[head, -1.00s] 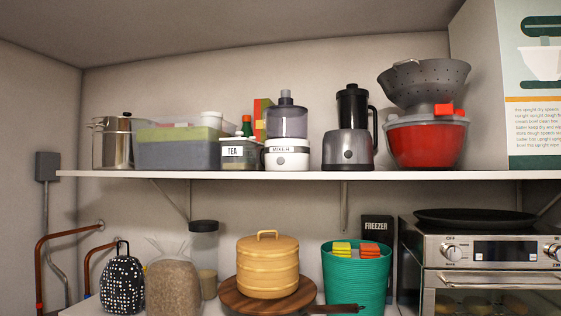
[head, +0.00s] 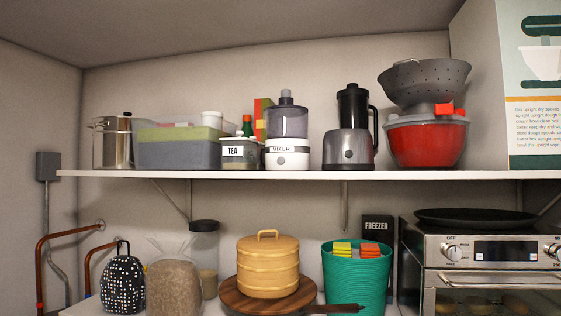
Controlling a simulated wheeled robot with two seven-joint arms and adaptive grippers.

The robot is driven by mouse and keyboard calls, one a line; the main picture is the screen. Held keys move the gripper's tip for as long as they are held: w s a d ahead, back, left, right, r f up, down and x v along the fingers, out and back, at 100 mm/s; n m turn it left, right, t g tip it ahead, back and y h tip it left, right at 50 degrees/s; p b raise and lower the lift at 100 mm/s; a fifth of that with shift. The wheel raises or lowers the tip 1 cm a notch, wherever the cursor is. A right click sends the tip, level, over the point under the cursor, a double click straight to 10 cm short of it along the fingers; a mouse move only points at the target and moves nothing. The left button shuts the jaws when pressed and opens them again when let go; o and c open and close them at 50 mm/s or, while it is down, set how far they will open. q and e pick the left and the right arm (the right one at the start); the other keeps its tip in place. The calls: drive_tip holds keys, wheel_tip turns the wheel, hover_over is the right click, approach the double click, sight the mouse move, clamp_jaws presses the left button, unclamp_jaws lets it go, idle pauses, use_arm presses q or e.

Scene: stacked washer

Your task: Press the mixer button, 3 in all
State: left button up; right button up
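A white machine with a clear grey jar (head: 287,122) stands on the upper white shelf. Its white base (head: 287,160) bears a small label that seems to read MIXER, with a small round button (head: 281,160) below it on the front. To its right stands a grey blender (head: 351,146) with a black jar and a round knob or button (head: 348,154) on its base. Neither of my grippers is in view, and nothing touches either machine.
The upper shelf (head: 300,174) also holds a TEA box (head: 240,153), a steel pot (head: 112,143), a grey bin (head: 178,153) and a red bowl (head: 426,145) under a colander. Below are a yellow canister (head: 268,265), a teal basket (head: 355,285) and an oven (head: 490,260).

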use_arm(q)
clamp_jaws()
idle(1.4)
